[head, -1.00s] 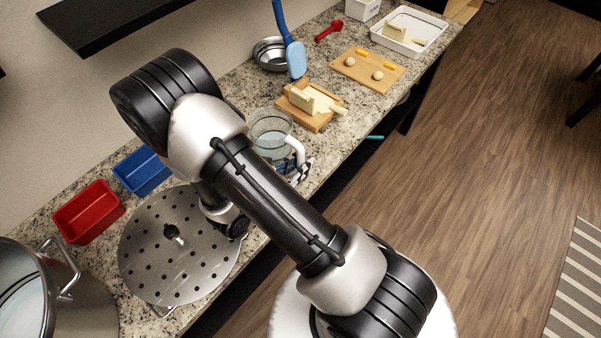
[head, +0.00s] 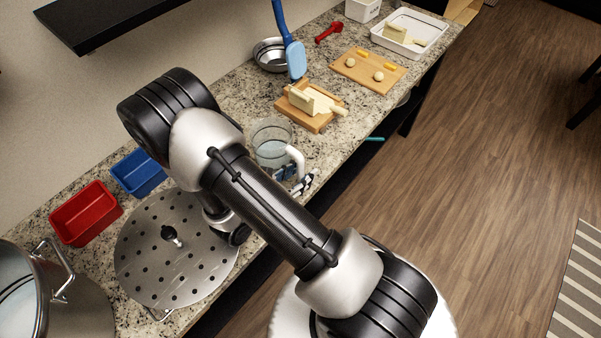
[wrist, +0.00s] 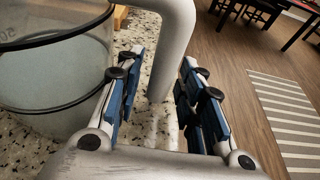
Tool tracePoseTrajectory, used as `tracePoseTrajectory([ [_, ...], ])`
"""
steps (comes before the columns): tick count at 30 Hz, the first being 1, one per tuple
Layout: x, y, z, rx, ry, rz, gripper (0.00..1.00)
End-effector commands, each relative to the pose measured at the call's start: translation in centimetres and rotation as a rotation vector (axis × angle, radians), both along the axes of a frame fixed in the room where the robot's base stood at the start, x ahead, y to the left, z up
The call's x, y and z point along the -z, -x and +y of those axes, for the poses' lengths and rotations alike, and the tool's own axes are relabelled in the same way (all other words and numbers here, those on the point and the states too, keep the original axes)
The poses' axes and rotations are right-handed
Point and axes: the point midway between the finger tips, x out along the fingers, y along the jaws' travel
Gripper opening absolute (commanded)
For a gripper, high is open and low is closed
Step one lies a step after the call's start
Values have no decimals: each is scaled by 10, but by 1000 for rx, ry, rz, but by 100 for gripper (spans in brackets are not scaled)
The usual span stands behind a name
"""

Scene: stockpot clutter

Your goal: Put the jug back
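The jug (head: 270,152) is clear with a white handle (head: 296,160) and bluish contents. It looks upright on the granite counter, though its base is partly hidden in the head view. In the wrist view the jug (wrist: 50,80) fills the left side. Its handle (wrist: 172,50) comes down between the two fingers of my gripper (wrist: 163,85). The fingers are apart, with a visible gap beside the handle at the left finger. In the head view my gripper (head: 298,182) is at the jug's handle side, partly hidden by my arm.
A wooden board (head: 318,122) with a cheese-like block lies just behind the jug. A perforated steel lid (head: 160,265), a blue tub (head: 139,172), a red tub (head: 86,212) and a steel stockpot (head: 80,305) stand to the left. The counter's front edge is close to the gripper.

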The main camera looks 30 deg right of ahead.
Motion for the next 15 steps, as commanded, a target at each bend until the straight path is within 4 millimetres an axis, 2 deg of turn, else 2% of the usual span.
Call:
tracePoseTrajectory([
  [11, -5, 0, 0, 0, 0, 0, 37],
  [15, -11, 5, 19, -7, 0, -1, 37],
])
